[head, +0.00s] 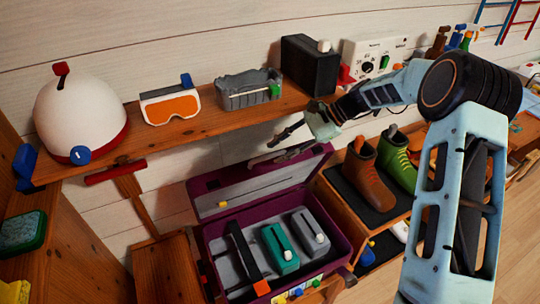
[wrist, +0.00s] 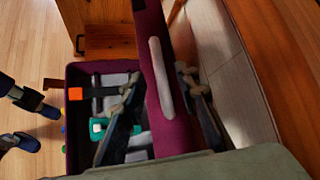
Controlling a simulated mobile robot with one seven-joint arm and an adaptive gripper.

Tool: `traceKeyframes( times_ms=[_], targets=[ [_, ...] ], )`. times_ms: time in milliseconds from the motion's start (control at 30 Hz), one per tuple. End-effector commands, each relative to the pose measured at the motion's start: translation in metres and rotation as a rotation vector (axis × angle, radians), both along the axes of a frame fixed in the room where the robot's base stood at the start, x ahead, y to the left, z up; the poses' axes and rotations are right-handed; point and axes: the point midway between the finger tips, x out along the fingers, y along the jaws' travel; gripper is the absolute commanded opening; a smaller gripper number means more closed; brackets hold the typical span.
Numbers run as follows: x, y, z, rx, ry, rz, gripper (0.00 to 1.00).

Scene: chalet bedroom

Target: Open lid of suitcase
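The purple suitcase (head: 276,240) stands with its lid (head: 258,183) raised, the grey-lined inner side facing the head camera. A black item with an orange end (head: 247,254), a teal item (head: 279,250) and a grey item (head: 309,232) lie inside. My gripper (head: 287,143) is at the lid's top edge, towards its right end. In the wrist view, the fingers of my gripper (wrist: 158,76) are apart, one on each side of the lid (wrist: 158,70). A gap shows between the fingers and the lid; contact deeper down cannot be told.
A wooden shelf (head: 185,132) above the lid holds a white dome helmet (head: 80,112), goggles (head: 170,104), a grey basket (head: 248,90) and a black box (head: 311,65). Brown and green boots (head: 398,160) stand on a rack to the right. A wooden stool (head: 168,268) is at the left.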

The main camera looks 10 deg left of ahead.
Motion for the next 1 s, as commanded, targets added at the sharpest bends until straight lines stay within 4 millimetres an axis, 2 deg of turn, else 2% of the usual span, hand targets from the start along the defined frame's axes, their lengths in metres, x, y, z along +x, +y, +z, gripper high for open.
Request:
traceKeyframes(
  times_ms=[100,300,500,733,867,1000],
  targets=[
    [0.005,-0.021,0.018,-0.002,-0.004,-0.002,0.29],
    [0.009,-0.046,0.039,0.001,-0.001,0.0,0.29],
    [0.01,-0.056,0.047,0.001,0.0,0.001,0.29],
    [0.01,-0.056,0.048,0.0,0.0,0.002,0.29],
    [0.01,-0.055,0.046,0.004,0.002,-0.008,0.17],
    [0.009,-0.042,0.037,0.039,0.022,-0.087,0.01]
  ],
)
